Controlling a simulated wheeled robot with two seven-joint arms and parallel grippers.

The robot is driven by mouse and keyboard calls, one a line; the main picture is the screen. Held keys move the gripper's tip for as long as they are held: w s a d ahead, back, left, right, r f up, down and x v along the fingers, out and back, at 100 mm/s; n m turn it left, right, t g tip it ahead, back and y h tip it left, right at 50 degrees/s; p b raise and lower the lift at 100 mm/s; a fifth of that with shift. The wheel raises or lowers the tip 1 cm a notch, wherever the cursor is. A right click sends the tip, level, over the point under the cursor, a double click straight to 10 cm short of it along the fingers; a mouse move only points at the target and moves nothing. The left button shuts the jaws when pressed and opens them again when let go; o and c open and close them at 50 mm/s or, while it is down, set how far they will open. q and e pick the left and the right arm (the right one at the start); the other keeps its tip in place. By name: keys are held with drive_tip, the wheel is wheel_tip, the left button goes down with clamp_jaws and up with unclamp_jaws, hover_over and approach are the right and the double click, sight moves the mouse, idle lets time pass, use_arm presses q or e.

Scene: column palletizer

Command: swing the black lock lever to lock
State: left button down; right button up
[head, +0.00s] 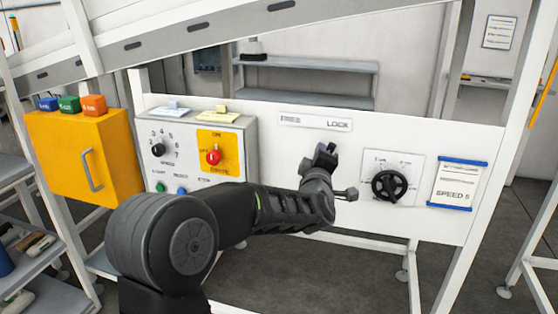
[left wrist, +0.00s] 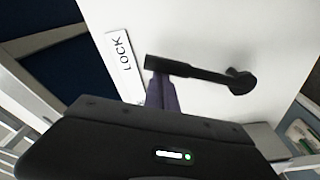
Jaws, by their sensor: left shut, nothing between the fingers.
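The black lock lever (left wrist: 195,69) is on the white panel, its round pivot at right in the left wrist view. Its free end points at the LOCK label (left wrist: 122,62). My right gripper is not in view.
A black dial (head: 389,185) and a SPEED 5 card (head: 458,186) are to the right. A grey control box (head: 203,150) with knobs and buttons, and a yellow cabinet (head: 85,158), stand left. A sloped conveyor rail (head: 240,35) runs above. Free room lies before the panel's right side.

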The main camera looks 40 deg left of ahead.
use_arm(q)
drive_tip(key=shift+w+d+f+b, duration=0.15)
drive_tip(key=shift+d+b, duration=0.05)
drive_tip(key=shift+d, duration=0.25)
drive_tip(key=shift+w+d+f+b, duration=0.15)
drive_tip(key=shift+d+b, duration=0.05)
drive_tip(key=shift+d, duration=0.2)
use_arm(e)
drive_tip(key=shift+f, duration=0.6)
use_arm(q)
drive_tip(key=shift+d+f, duration=0.1)
drive_tip(key=s+a+r, duration=0.1)
drive_tip(key=a+r, duration=0.1)
drive_tip(key=a, duration=0.2)
drive_tip(key=b+v, duration=0.2)
drive_tip(key=v, duration=0.7)
drive_tip(key=shift+s+d, duration=0.15)
drive_tip(key=shift+s, duration=0.1)
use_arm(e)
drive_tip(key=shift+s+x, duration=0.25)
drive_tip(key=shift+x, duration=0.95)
use_arm(q)
drive_tip(key=shift+d, duration=0.1)
